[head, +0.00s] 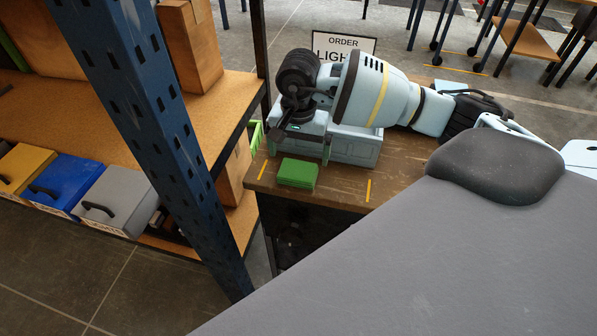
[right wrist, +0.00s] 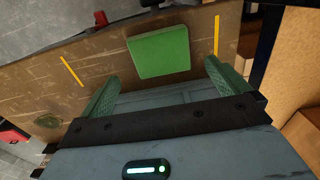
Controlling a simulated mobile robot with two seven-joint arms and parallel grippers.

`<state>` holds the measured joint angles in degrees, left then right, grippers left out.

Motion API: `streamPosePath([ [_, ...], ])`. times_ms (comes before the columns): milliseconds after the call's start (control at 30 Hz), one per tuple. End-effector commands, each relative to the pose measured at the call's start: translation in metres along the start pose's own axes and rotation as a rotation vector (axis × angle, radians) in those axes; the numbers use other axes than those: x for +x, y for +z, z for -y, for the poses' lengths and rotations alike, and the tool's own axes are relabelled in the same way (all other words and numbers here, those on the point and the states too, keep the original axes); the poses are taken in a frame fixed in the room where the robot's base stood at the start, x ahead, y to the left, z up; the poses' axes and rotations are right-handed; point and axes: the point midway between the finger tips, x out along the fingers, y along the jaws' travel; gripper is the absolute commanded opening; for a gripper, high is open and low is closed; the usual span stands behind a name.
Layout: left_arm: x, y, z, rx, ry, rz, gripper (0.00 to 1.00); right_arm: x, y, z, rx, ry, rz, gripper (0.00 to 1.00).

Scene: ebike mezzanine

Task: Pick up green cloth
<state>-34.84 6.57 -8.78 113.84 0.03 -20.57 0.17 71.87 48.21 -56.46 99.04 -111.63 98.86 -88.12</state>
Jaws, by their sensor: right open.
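The green cloth (head: 297,172) is a small, flat, folded-looking block on the brown wooden table, near its left end. It also shows in the right wrist view (right wrist: 158,52), at top centre, lying flat between two yellow marks. My right gripper (head: 299,150) is open and empty, above the table just behind the cloth. In the right wrist view its two green-padded fingers (right wrist: 161,74) stand apart, with the cloth beyond their tips and not between them. My left gripper is not in view.
A pale blue box-like case (head: 357,149) is behind the cloth, under my right gripper. A blue rack post (head: 150,125) and shelves with bins (head: 116,200) stand left of the table (head: 345,188). An order sign (head: 343,42) stands behind.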

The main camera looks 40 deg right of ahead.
Motion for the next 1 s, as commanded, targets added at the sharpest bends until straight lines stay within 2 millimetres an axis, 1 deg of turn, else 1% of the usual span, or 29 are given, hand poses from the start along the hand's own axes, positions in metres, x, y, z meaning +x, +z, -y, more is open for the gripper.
streamPosePath([
  [200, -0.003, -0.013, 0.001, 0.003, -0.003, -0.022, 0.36, 0.027, 0.004, 0.0, -0.001, 0.002, 0.002, 1.0],
  [333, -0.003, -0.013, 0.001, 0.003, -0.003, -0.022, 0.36, 0.043, 0.003, 0.0, 0.0, 0.002, 0.002, 1.0],
  [433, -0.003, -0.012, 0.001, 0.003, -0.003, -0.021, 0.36, 0.049, 0.003, 0.0, -0.001, 0.001, 0.002, 1.0],
  [667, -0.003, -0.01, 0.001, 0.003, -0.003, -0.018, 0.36, 0.05, 0.003, 0.0, -0.001, 0.001, 0.002, 1.0],
  [900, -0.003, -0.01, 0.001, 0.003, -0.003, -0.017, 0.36, 0.05, 0.003, 0.0, -0.001, 0.001, 0.002, 0.69],
  [967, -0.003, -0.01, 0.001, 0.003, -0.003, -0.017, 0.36, 0.05, 0.003, 0.0, -0.001, 0.001, 0.002, 0.61],
  [1000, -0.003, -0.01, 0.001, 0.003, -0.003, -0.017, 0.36, 0.049, 0.003, 0.0, -0.001, 0.0, 0.001, 0.59],
])
